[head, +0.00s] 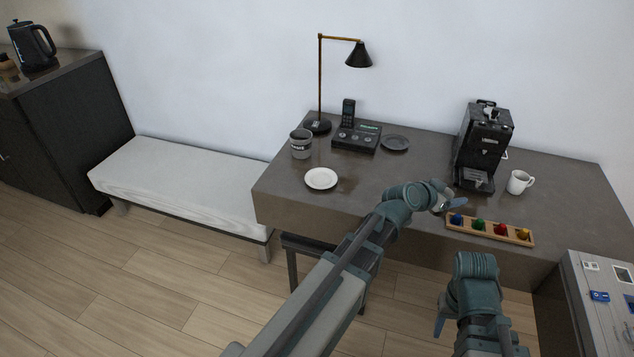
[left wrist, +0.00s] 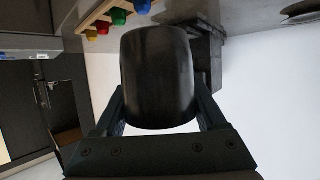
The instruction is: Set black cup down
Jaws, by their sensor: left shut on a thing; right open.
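The black cup (left wrist: 158,77) fills the middle of the left wrist view, between the two fingers of my left gripper (left wrist: 160,118). In the head view my left gripper (head: 446,200) is over the front part of the desk, just left of the wooden tray; the cup is mostly hidden there by the gripper. I cannot tell whether the cup touches the desk (head: 560,205). My right gripper (head: 441,322) is open and low in front of the desk, apart from everything on it.
A wooden tray (head: 489,230) with several coloured pieces is right of my left gripper. A coffee machine (head: 482,146) and white mug (head: 519,182) stand behind. A white plate (head: 321,178), dark saucer (head: 396,143), grey mug (head: 301,144), phone (head: 357,137) and lamp (head: 319,125) are left.

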